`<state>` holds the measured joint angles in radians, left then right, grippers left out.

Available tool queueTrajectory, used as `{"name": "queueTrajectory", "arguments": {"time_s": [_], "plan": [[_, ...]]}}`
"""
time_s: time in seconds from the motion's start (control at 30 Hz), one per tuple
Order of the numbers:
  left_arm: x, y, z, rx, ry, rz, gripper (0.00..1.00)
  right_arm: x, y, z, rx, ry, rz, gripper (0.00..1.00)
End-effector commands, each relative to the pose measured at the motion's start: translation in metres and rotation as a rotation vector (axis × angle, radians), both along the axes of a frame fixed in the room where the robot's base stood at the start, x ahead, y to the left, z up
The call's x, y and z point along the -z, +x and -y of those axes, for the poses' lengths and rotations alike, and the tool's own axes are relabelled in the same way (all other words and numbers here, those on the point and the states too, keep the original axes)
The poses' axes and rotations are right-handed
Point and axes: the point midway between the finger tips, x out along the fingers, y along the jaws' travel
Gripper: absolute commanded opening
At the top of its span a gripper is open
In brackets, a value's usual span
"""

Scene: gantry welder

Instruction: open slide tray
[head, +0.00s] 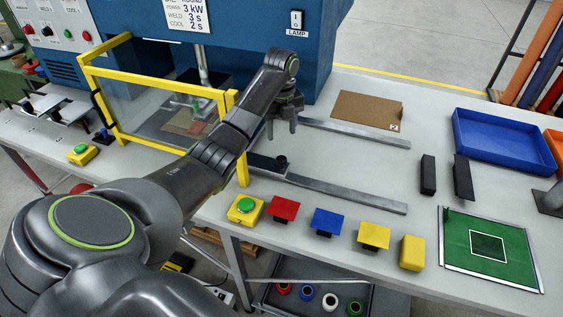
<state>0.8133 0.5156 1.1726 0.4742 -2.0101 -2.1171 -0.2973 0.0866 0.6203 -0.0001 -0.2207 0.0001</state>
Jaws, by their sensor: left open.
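The slide tray (262,164) is a dark plate at the welder's side, mostly hidden behind my left arm and the yellow-framed guard. A short black knob (281,161) stands up at its right end. Two grey rails, a far one (350,136) and a near one (350,194), run right from it across the table, with bare table between them. My left gripper (282,129) is open and empty, fingers pointing down, above and behind the knob in the picture, apart from it. My right gripper is out of view.
The yellow-framed clear guard (160,85) stands left of the knob. Coloured blocks and a green-button box (245,209) line the front edge. A cardboard sheet (367,110), black blocks (428,175), a green mat (485,250) and a blue bin (500,138) lie right.

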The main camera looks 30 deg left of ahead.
Motion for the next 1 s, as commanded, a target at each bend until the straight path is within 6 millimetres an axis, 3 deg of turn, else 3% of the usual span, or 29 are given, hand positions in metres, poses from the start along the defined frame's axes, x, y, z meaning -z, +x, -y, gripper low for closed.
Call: {"name": "queueTrajectory", "arguments": {"time_s": [0.03, 0.13, 0.5, 0.7, 1.0], "plan": [[0.012, 0.0, 0.0, 0.0, 0.0, 0.0, 0.52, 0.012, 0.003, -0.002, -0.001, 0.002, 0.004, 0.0], [0.023, 0.0, 0.0, 0.0, 0.0, 0.0, 0.52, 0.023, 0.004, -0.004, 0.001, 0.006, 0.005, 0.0], [0.086, -0.001, 0.001, -0.001, -0.002, -0.002, 0.52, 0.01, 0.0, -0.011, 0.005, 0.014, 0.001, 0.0], [0.101, 0.0, 0.0, 0.001, 0.0, 0.0, 0.52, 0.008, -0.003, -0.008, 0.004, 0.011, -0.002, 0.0], [0.103, 0.0, 0.0, 0.0, 0.001, 0.001, 0.51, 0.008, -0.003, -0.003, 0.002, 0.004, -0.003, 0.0]]}}
